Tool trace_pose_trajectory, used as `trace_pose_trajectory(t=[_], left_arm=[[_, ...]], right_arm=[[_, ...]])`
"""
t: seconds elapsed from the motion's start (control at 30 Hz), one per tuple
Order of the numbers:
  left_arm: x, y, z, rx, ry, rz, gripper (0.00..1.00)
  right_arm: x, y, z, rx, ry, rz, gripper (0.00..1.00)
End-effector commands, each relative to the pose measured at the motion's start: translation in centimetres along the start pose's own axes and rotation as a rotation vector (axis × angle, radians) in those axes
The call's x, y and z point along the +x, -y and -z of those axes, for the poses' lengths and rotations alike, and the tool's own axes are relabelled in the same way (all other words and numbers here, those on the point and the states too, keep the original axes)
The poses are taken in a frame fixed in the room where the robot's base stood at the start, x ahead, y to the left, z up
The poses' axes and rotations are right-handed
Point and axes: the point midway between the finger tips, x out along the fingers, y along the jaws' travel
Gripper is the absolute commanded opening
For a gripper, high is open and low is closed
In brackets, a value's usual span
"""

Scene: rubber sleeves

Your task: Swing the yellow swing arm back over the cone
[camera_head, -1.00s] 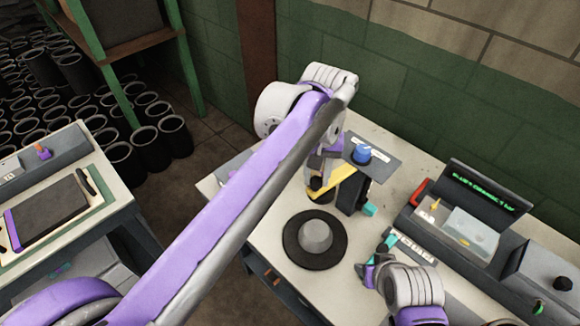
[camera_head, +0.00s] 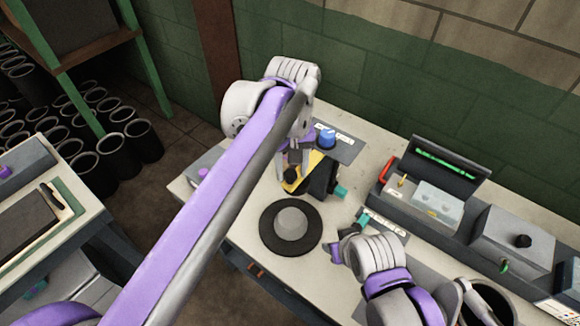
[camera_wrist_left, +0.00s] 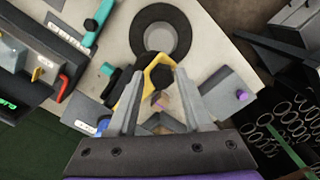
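The yellow swing arm (camera_head: 305,168) is on the bench behind the cone, off to the side of it. It ends in a black knob, which shows in the left wrist view (camera_wrist_left: 160,76). The grey cone (camera_head: 291,223) stands on a round black disc (camera_head: 270,243), nothing above it. It also shows in the left wrist view (camera_wrist_left: 160,40). My left gripper (camera_head: 291,172) is at the swing arm. In the left wrist view its fingers (camera_wrist_left: 159,74) are apart, with the knob between or just beyond the tips. My right gripper (camera_head: 342,243) is right of the disc, its fingers unclear.
A blue knob (camera_head: 326,134) on a plate stands behind the swing arm. Grey machine boxes (camera_head: 437,200) line the bench's right side. A teal-ended part (camera_head: 341,191) is beside the swing arm. Bare bench top lies left of the disc.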

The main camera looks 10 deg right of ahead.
Motion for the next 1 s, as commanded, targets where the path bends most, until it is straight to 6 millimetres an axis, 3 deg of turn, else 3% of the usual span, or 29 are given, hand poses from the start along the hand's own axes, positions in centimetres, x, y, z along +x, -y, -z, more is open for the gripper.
trace_pose_trajectory(t=[0.07,0.47,0.8,1.0], left_arm=[[0.0,0.0,0.0,0.0,0.0,0.001,0.66],[-0.7,0.1,0.1,0.0,-0.001,0.002,0.66],[-7.3,0.0,0.1,0.001,-0.002,0.001,0.66],[-10.1,0.0,0.1,0.001,-0.002,0.001,0.66]], right_arm=[[0.0,0.0,0.0,0.0,0.0,0.0,0.5],[-0.1,0.0,0.1,0.0,-0.001,0.0,0.5],[-0.7,0.0,0.9,0.0,-0.008,0.0,0.5],[-1.0,0.0,1.3,0.0,-0.013,0.0,0.5]])
